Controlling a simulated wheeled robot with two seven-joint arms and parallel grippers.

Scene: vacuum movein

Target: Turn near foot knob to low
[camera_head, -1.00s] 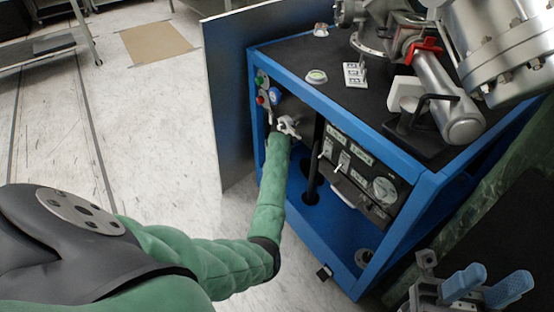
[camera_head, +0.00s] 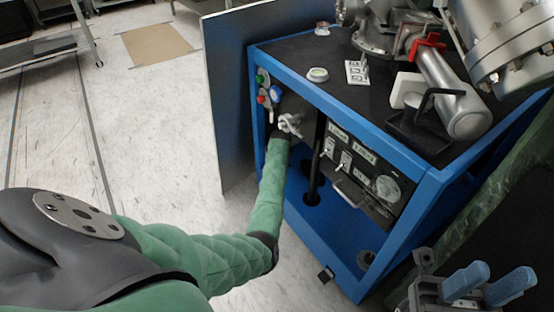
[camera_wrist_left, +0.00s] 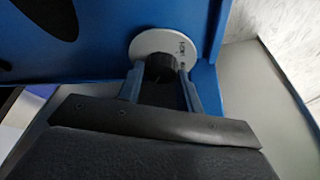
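In the left wrist view a black knob (camera_wrist_left: 159,68) stands on a pale round dial (camera_wrist_left: 153,43) with small dark marks, beside a blue edge. My left gripper (camera_wrist_left: 161,80) has one finger on each side of this knob; whether both touch it is unclear. In the head view my green left arm reaches into the blue cart (camera_head: 405,166), and the left fingers are hidden there. My right gripper (camera_head: 487,287) is open and empty at the lower right.
A grey panel (camera_head: 226,110) stands open at the cart's left side. Inside are a switch panel (camera_head: 362,172) and coloured buttons (camera_head: 261,90). Metal vacuum parts (camera_head: 452,95) crowd the black top.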

